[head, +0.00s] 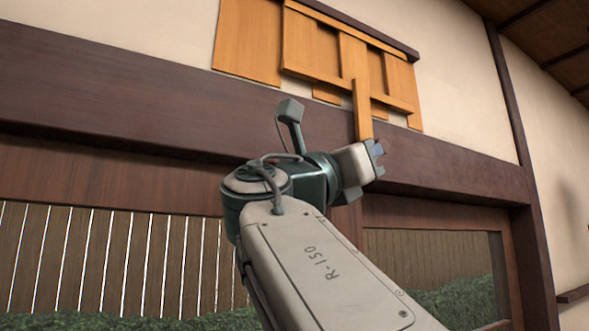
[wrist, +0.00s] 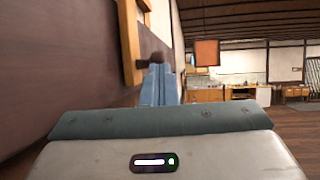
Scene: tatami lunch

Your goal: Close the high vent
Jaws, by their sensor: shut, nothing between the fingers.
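The high vent is an orange wooden slatted panel (head: 318,45) high on the wall, with a plain board (head: 248,42) at its left. Gaps show between the slats, and the backing looks wooden too. A wooden bar (head: 362,112) hangs down from the panel. My gripper (head: 376,157) is shut and empty at the lower end of this bar, with its fingertips pointing right. In the wrist view the blue-grey fingers (wrist: 160,85) are together, and orange wood (wrist: 129,42) stands just left of and above them. I cannot tell whether they touch it.
A dark beam (head: 120,95) runs along the wall below the vent, and a dark post (head: 517,130) stands to the right. In the wrist view, an orange-brown hanging box (wrist: 207,52) and counters (wrist: 235,94) are far off. The room to the right is open.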

